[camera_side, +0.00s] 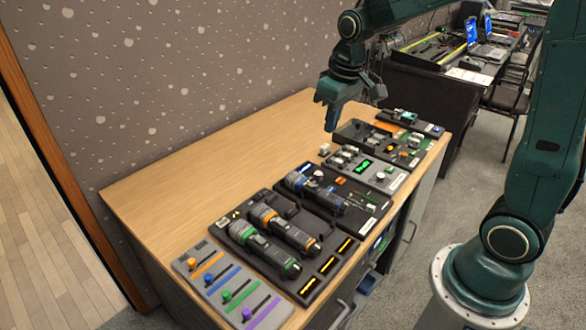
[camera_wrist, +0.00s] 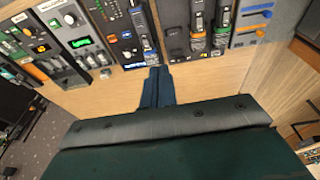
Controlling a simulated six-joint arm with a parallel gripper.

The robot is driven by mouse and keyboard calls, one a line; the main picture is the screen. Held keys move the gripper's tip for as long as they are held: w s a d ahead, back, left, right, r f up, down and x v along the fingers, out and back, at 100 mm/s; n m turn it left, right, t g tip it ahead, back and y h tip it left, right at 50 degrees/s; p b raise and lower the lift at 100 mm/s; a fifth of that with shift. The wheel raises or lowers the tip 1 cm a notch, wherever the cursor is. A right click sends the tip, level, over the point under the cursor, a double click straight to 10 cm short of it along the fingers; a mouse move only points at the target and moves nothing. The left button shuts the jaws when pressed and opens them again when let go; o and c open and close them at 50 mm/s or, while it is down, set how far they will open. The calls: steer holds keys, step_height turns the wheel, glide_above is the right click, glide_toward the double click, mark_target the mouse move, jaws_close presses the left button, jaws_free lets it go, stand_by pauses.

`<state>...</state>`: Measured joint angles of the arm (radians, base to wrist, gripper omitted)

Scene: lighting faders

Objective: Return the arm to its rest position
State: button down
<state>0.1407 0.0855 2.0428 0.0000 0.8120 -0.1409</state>
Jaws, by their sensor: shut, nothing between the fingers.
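My gripper (camera_side: 331,118) is dark green and hangs above the far half of the wooden table (camera_side: 160,185) in the side view. It points down, is empty, and is apart from the devices below it. In the wrist view the shut fingertips (camera_wrist: 158,72) meet in front of the wooden surface, near the edge of the device row. My arm reaches in from the right, from its base on the floor.
A fader panel (camera_side: 232,285) with coloured sliders lies at the near end. Beside it are a charger tray with flashlights (camera_side: 265,240), another flashlight (camera_side: 316,188) and grey switch panels (camera_side: 362,168). The table's left side is bare. A desk with laptops (camera_side: 487,50) stands behind.

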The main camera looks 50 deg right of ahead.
steer(key=s+a+r+t, duration=0.1)
steer(key=s+a+r, duration=0.1)
steer(key=s, duration=0.8)
steer(key=s+a+r+t, duration=0.2)
steer(key=s+a+r, duration=0.1)
steer(key=s, duration=0.7)
steer(key=shift+a+r, duration=0.15)
steer(key=shift+r, duration=0.25)
